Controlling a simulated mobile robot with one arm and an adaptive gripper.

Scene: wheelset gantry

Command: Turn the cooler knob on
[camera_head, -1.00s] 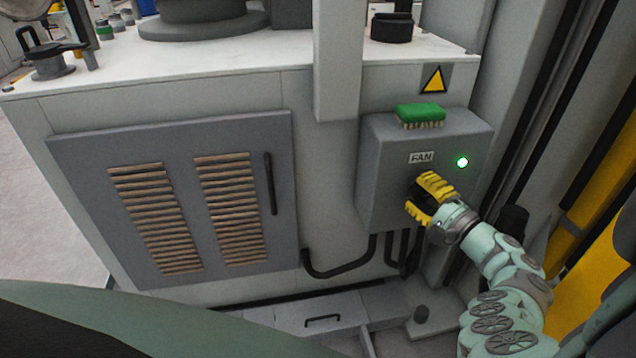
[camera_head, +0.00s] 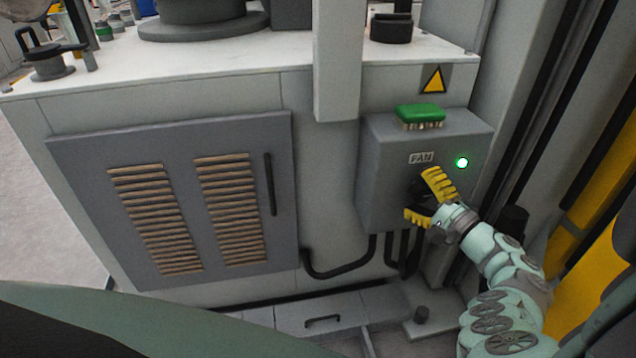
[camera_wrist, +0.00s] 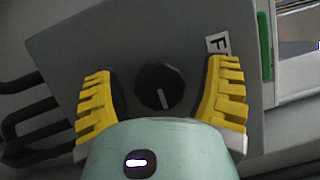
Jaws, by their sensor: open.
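The cooler knob (camera_wrist: 160,86) is a round black dial with a pale pointer line on the front of the grey control box (camera_head: 385,165) labelled FAN. In the wrist view the pointer runs toward the bottom of the picture. A green light (camera_head: 462,162) is lit on the box, to the right of the label. My gripper (camera_head: 429,197) has yellow ribbed fingers and is in front of the box. In the wrist view its open fingers (camera_wrist: 163,95) stand on either side of the knob, with visible gaps. In the head view the fingers partly hide the knob.
A green brush (camera_head: 420,114) lies on top of the box, under a yellow warning sign (camera_head: 433,80). Black cables (camera_head: 345,268) run below the box. A louvred cabinet door (camera_head: 180,205) is at left. A yellow post (camera_head: 590,190) stands at right.

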